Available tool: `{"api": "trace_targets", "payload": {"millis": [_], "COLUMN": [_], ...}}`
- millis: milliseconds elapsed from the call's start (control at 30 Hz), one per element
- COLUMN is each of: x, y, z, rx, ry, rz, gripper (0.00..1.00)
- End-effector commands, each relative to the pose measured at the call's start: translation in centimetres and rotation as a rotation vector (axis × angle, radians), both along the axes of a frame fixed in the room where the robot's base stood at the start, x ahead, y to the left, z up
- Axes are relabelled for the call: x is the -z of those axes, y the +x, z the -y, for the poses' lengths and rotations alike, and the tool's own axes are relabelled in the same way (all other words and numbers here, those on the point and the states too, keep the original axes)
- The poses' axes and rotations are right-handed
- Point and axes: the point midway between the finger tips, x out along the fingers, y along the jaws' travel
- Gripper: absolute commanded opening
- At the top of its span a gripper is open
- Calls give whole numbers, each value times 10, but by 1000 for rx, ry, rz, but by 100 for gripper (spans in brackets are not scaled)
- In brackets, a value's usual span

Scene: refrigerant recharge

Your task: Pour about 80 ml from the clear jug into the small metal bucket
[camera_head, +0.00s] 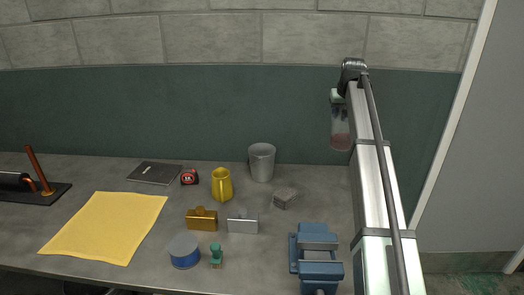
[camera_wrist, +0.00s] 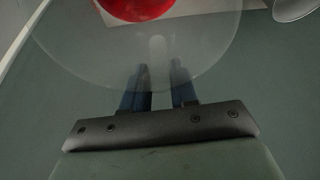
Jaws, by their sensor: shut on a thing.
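The clear jug (camera_head: 340,122) is held up in the air at the upper right in the head view, with reddish liquid low in it. It looks about upright there. In the wrist view the see-through jug (camera_wrist: 205,45) fills the upper middle, with red liquid at the top edge. My gripper (camera_wrist: 159,84) is shut on the jug; its dark fingers show through or against the clear wall. The small metal bucket (camera_head: 262,162) stands upright on the bench, left of and below the jug, apart from it. A pale round rim shows at the wrist view's top right corner.
A yellow mug (camera_head: 222,184), a grey block (camera_head: 284,198), brass (camera_head: 202,218) and silver (camera_head: 242,221) clip-like pieces stand near the bucket. A blue vise (camera_head: 316,255) is at the front right. A yellow cloth (camera_head: 105,226) lies left. A wall stands behind the bench.

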Motion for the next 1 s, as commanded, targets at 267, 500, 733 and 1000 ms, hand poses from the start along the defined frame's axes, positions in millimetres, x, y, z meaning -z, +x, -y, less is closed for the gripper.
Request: {"api": "trace_targets", "payload": {"millis": [267, 500, 733, 1000], "x": [0, 0, 0, 1], "y": [12, 27, 38, 45], "z": [-38, -96, -166, -248], "rx": [-117, -298, -513, -763], "ry": [0, -1, -1, 0], "rz": [1, 2, 3, 2], "gripper": [0, 0, 0, 0]}}
